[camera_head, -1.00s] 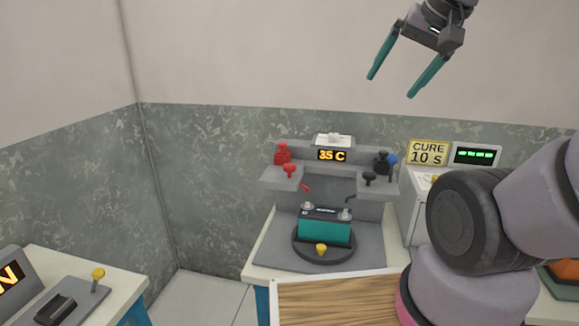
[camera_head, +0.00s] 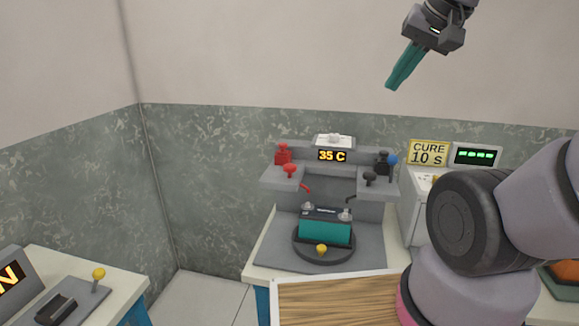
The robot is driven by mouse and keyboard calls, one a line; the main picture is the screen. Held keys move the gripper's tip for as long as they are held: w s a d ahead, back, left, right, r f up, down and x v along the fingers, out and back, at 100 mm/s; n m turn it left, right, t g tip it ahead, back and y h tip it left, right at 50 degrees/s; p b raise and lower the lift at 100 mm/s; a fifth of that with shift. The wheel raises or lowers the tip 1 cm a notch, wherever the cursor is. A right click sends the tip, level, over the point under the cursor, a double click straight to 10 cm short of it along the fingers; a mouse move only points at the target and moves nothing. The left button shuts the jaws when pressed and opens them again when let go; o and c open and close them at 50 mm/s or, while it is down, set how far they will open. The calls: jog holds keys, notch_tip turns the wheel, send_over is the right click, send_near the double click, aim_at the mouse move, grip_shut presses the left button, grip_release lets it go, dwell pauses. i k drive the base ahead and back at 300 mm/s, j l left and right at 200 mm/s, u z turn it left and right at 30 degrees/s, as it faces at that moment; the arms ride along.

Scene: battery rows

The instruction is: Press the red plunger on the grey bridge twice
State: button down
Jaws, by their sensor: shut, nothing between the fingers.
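The grey bridge (camera_head: 338,184) stands over a teal battery (camera_head: 325,232) on a dark round turntable (camera_head: 302,252). The red plunger (camera_head: 290,170) is upright on the left arm of the bridge, with a red lead tip below it. A black plunger (camera_head: 369,178) is on the right arm. My gripper (camera_head: 391,87) is high above the bridge and to its right, against the wall. Its teal fingers are together, with nothing between them, pointing down and left. It is well apart from the red plunger.
A yellow "CURE 10 S" sign (camera_head: 428,153) stands to the right. A wooden board (camera_head: 340,300) lies in front. Space above the bridge is clear.

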aim_at(288, 168)
jog(key=k+j, duration=0.1)
jog(key=j, duration=0.3)
jog(key=k+j, duration=0.15)
jog(key=j, duration=0.2)
jog(key=k+j, duration=0.1)
jog(key=j, duration=0.3)
jog(key=k+j, duration=0.15)
jog(key=j, duration=0.25)
jog(key=k+j, duration=0.1)
jog(key=j, duration=0.3)
